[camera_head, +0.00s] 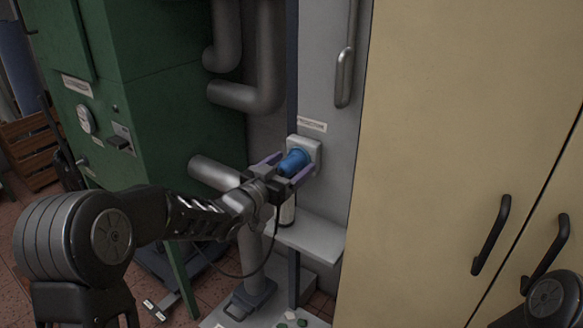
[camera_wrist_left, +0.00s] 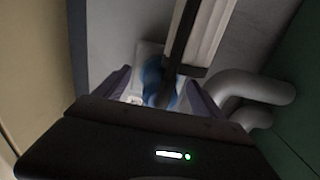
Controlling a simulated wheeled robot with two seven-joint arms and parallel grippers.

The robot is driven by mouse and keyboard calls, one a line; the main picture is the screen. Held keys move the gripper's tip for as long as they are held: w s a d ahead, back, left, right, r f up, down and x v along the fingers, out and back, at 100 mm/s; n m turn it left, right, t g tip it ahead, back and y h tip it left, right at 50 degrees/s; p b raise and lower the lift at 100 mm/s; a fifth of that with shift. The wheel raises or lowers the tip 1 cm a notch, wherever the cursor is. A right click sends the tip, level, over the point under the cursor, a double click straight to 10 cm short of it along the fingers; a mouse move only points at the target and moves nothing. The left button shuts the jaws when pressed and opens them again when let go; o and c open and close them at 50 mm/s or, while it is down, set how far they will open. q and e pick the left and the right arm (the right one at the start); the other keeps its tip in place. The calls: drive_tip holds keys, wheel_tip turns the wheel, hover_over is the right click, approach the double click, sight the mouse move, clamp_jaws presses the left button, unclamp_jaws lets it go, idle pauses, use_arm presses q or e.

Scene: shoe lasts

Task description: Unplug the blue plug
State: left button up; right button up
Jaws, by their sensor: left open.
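The blue plug (camera_head: 293,161) sits in a pale wall socket (camera_head: 306,147) on the grey panel in the head view. My left gripper (camera_head: 285,165) is open, with its two purple fingers on either side of the plug. I cannot tell whether the fingers touch it. In the left wrist view the blue plug (camera_wrist_left: 155,75) shows between the fingers, partly hidden by a dark cable or bar in front of it. The socket (camera_wrist_left: 147,52) shows behind it. My right gripper is not in view; only part of my right arm shows at the lower right.
A grey shelf (camera_head: 305,240) juts out below the socket. Thick grey pipes (camera_head: 240,95) and a green machine (camera_head: 165,70) stand to the left. A cream cabinet (camera_head: 440,130) with dark handles (camera_head: 491,235) stands close on the right.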

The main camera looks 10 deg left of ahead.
use_arm(q)
drive_tip(key=shift+b, duration=0.35)
idle(0.3)
clamp_jaws()
idle(1.0)
drive_tip(key=shift+b+v, duration=0.7)
drive_tip(key=shift+v, duration=2.3)
